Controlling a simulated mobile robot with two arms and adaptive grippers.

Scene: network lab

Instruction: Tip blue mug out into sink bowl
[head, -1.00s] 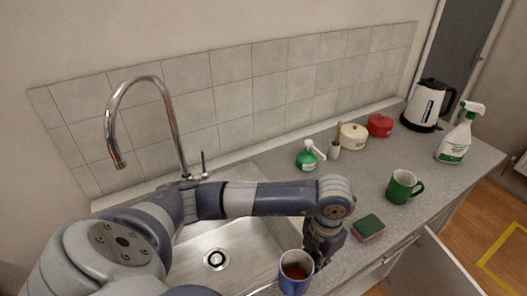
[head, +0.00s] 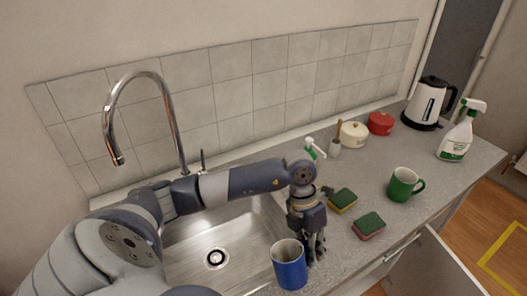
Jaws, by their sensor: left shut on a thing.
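The blue mug (head: 289,268) is at the bottom centre of the head view, near the front right corner of the sink bowl (head: 190,258). Its opening faces up, with a slight tilt; I see a pale inner wall but no contents. My left gripper (head: 314,252) is shut on the mug at its right side, with the fingers pointing down and partly hidden. The steel bowl lies left of the mug, with its drain (head: 215,258) in view. My right gripper is not in view.
A tall tap (head: 168,110) arches over the bowl. Two sponges (head: 342,201) (head: 369,226) and a green mug (head: 403,185) stand right of my gripper. Pots, a kettle (head: 427,103) and a spray bottle (head: 458,135) are farther back. A cabinet door (head: 432,268) hangs open.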

